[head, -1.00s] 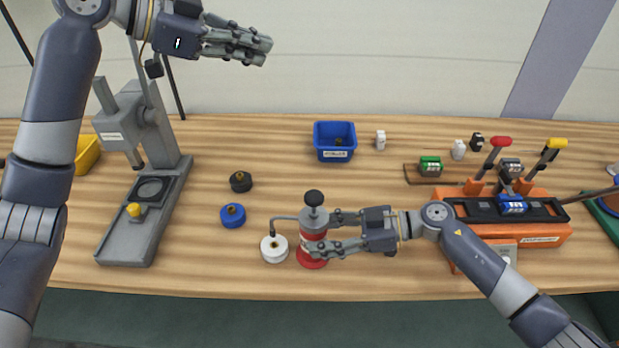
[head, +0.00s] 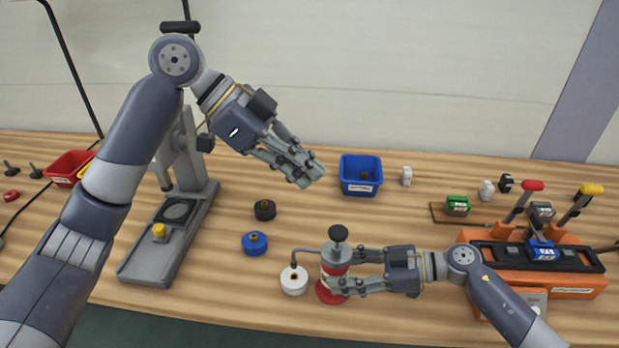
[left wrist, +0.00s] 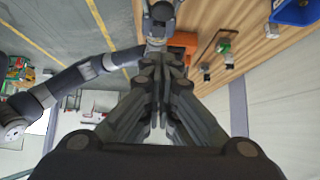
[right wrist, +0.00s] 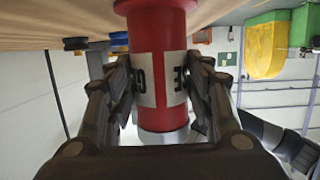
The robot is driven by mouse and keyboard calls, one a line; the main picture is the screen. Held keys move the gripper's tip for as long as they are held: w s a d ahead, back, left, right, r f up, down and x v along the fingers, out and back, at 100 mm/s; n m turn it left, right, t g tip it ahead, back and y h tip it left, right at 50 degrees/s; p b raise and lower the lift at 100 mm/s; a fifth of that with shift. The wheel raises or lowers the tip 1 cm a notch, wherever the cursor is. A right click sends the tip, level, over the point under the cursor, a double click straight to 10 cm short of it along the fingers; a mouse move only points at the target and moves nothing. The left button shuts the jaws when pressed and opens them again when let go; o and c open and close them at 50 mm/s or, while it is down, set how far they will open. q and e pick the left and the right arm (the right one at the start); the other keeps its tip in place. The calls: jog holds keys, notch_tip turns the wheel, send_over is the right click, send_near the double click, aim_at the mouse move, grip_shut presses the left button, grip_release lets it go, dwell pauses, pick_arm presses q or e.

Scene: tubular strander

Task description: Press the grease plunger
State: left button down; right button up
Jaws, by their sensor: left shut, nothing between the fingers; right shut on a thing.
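The grease dispenser (head: 334,274) is a red and white cylinder with a grey top, standing on the bench. Its black plunger knob (head: 339,233) sits on top, and a thin grey spout bends left over a white cup (head: 294,280). My right gripper (head: 342,270) is shut around the dispenser's body from the right. The right wrist view shows the red body (right wrist: 160,60) with its white label between the fingers. My left gripper (head: 312,178) is shut and empty, in the air above and behind the plunger, angled down to the right. In the left wrist view its fingers (left wrist: 158,100) are together.
A blue bin (head: 361,186) is behind the dispenser. Blue (head: 255,243) and black (head: 265,210) round parts lie to its left. A grey press (head: 160,250) stands further left. An orange fixture (head: 520,262) with red- and yellow-tipped levers is at the right.

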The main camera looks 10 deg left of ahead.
pick_arm(q)
send_over(338, 231)
jog(key=f, duration=0.3)
jog(key=a+f, duration=0.1)
jog(key=f, duration=0.1)
jog(key=shift+f, duration=0.15)
pick_arm(e)
jog(key=shift+s+f, duration=0.1)
pick_arm(q)
jog(key=f, duration=0.2)
jog(key=shift+d+f, duration=0.2)
jog(key=shift+f, duration=0.1)
jog(key=shift+w+f, duration=0.1)
jog(key=shift+f, duration=0.75)
jog(key=shift+a+f, duration=0.1)
jog(key=shift+f, duration=1.45)
notch_tip(338, 231, up, 5)
jog(key=shift+f, duration=0.15)
jog(key=v, duration=0.9)
jog(key=shift+a, duration=0.3)
